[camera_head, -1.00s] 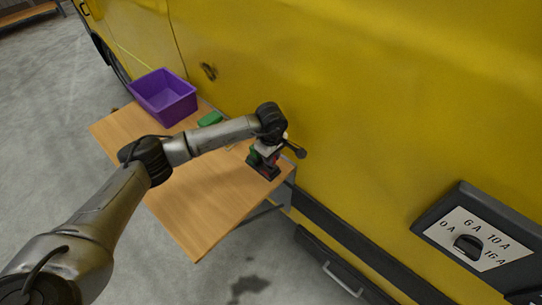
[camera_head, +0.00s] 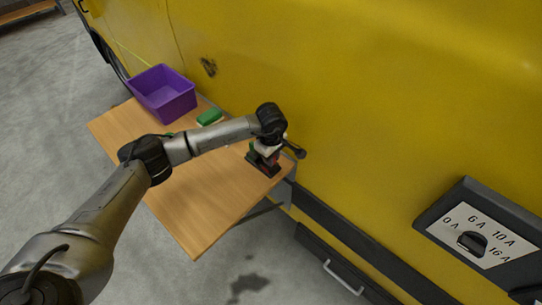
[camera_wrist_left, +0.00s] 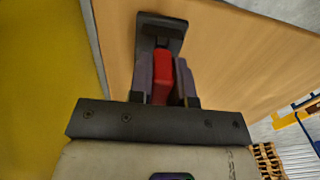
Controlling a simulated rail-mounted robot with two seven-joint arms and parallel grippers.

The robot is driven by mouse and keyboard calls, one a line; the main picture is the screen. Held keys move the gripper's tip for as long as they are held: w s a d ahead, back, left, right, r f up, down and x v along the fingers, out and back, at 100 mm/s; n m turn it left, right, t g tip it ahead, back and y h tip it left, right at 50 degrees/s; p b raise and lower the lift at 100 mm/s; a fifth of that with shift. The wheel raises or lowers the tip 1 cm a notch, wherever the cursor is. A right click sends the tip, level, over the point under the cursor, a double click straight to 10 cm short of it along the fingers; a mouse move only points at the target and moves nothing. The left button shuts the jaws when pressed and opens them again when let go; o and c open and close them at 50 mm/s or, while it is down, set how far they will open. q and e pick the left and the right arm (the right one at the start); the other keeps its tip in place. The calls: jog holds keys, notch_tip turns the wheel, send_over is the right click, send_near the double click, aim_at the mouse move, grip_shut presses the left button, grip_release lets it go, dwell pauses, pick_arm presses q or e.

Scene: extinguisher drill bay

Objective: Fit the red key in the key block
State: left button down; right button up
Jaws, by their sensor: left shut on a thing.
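My left gripper (camera_head: 264,159) is at the right end of the wooden table, pointing down. In the left wrist view its fingers (camera_wrist_left: 164,84) are shut on the red key (camera_wrist_left: 162,70), a bright red bar between them. The dark key block (camera_wrist_left: 160,28) stands on the table just beyond the fingertips, in line with the key. The key's far end is close to the block; I cannot tell whether it has entered it. In the head view the block (camera_head: 259,170) is partly hidden under my gripper. My right gripper is out of view.
A purple bin (camera_head: 163,94) and a green object (camera_head: 209,117) sit towards the table's (camera_head: 195,205) far end. The yellow vehicle side (camera_head: 370,110) rises close along the table's right edge. A dial panel (camera_head: 480,237) is at lower right. The table's near part is clear.

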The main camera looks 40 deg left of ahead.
pick_arm(q)
jog(key=shift+f+b, duration=0.35)
jog(key=shift+f, duration=0.15)
jog(key=c, duration=1)
grip_release()
jog(key=shift+r, duration=0.1)
jog(key=shift+r, duration=0.3)
notch_tip(320, 180, up, 13)
jog(key=shift+p, duration=0.8)
jog(key=shift+d, duration=0.1)
